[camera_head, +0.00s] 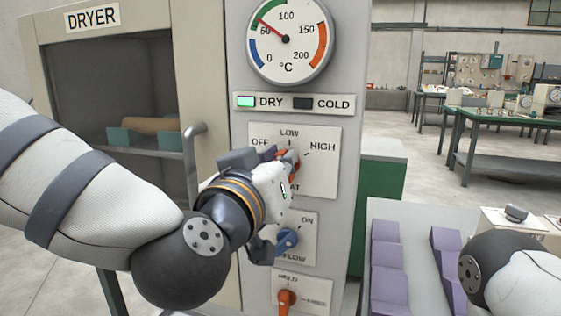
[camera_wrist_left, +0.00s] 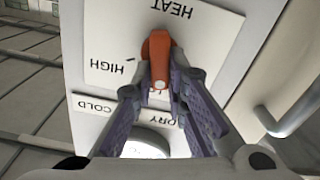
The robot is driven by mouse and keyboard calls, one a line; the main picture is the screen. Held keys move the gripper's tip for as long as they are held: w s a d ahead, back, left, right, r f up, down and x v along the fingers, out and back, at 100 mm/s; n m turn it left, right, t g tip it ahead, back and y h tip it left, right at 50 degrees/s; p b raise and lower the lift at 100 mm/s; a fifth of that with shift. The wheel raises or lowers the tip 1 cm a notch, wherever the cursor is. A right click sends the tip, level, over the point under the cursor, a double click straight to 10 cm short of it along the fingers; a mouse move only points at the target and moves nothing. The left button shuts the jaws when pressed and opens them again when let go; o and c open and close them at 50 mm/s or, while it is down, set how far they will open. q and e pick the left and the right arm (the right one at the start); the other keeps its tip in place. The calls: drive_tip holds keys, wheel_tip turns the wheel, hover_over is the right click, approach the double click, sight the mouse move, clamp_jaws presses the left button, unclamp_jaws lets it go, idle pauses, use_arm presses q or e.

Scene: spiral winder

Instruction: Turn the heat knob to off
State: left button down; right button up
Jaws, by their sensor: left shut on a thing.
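The orange-red heat knob (camera_head: 293,165) sits on a white plate (camera_head: 325,180) marked OFF at left, LOW at top and HIGH at right. My left gripper (camera_head: 280,157) is at the knob and partly covers it and the word HEAT. The left wrist view shows the plate upside down. There the knob (camera_wrist_left: 159,60) lies between the fingertips of my left gripper (camera_wrist_left: 160,85), which are shut on it. The knob lies along the line toward LOW, a label mostly hidden by the fingers. My right gripper is out of view.
A blue knob (camera_head: 287,239) and an orange lower knob (camera_head: 287,299) are below on the panel. The dryer's door handle (camera_head: 191,160) is left of my gripper. The dial (camera_head: 288,40) reads a little above 50; the DRY lamp (camera_head: 246,101) is green. Purple blocks (camera_head: 388,270) lie at right.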

use_arm(q)
drive_tip(key=n, duration=0.8)
drive_tip(key=shift+w+a+f+n, duration=0.15)
drive_tip(key=shift+a+f+n, duration=0.05)
drive_tip(key=shift+a+n, duration=0.2)
idle(0.3)
drive_tip(key=c, duration=1.6)
unclamp_jaws()
drive_tip(key=shift+f, duration=0.1)
